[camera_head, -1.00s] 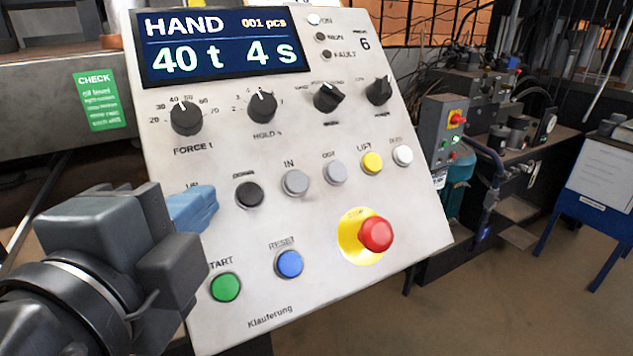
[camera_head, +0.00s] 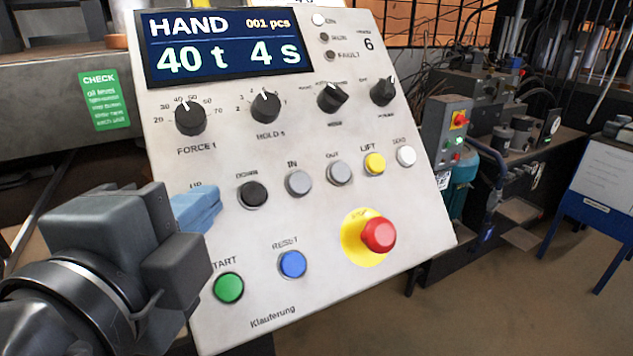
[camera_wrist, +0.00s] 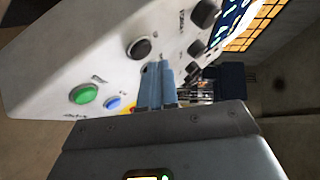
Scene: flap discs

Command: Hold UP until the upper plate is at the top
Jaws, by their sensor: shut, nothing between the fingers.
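The tilted control panel (camera_head: 330,215) fills the middle of the head view. Its display (camera_head: 225,45) reads HAND, 001 pcs, 40 t, 4 s. My gripper (camera_head: 203,205) is shut, with its blue fingers at the spot under the UP label. The fingers hide the UP button, so I cannot see whether it is pressed in. The black DOWN button (camera_head: 252,194) is just right of the fingers. In the wrist view the blue fingers (camera_wrist: 157,84) point at the panel face. I cannot make out the upper plate in either view.
The green START button (camera_head: 229,287) and blue RESET button (camera_head: 292,264) lie below. The red stop button (camera_head: 378,236) on its yellow base is at lower right. The yellow LIFT button (camera_head: 374,163) is farther right. A green CHECK sign (camera_head: 104,100) hangs at left.

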